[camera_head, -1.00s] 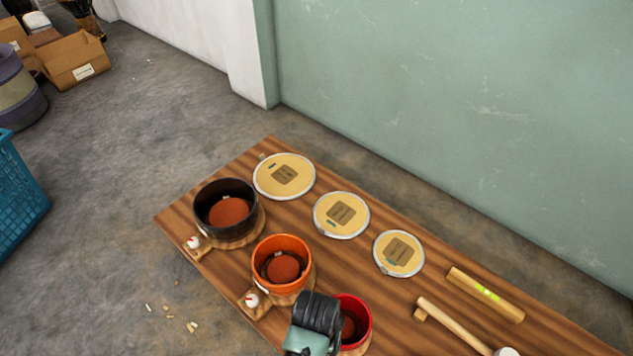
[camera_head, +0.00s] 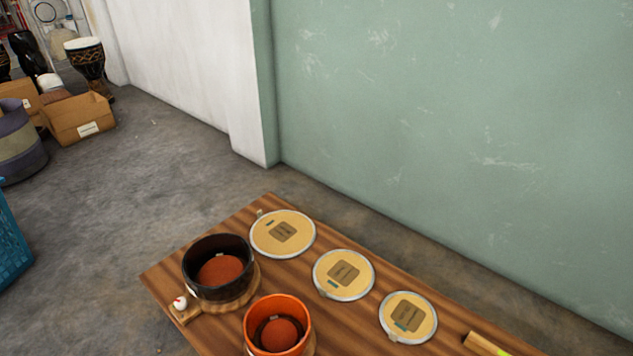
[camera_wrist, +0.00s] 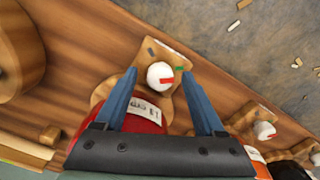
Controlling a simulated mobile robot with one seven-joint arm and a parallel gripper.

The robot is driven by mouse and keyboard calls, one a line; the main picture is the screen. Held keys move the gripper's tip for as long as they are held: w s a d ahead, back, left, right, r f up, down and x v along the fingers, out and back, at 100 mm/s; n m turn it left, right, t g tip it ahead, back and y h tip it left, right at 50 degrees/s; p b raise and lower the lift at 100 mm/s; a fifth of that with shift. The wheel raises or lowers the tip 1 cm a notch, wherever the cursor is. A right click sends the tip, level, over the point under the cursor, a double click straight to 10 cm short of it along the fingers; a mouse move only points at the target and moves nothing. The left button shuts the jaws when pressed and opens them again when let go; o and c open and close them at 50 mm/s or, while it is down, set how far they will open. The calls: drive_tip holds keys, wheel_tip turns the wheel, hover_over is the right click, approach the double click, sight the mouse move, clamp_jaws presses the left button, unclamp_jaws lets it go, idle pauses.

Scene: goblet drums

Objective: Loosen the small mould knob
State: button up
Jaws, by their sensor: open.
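The small mould knob (camera_wrist: 159,76) is a white round knob with a red mark, on a wooden tab beside the red mould (camera_wrist: 146,112) in the wrist view. A green mark and a dark mark show on the tab near it. My gripper (camera_wrist: 160,71) is open, its blue fingers on either side of the knob with gaps between. I cannot tell how deep the fingertips are. The gripper's black body hides part of the red mould. The head view shows neither this knob nor my gripper.
Round drumheads (camera_head: 344,274) lie behind the moulds, before the green wall.

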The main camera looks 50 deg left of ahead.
drive_tip(key=shift+c, duration=0.3)
clamp_jaws()
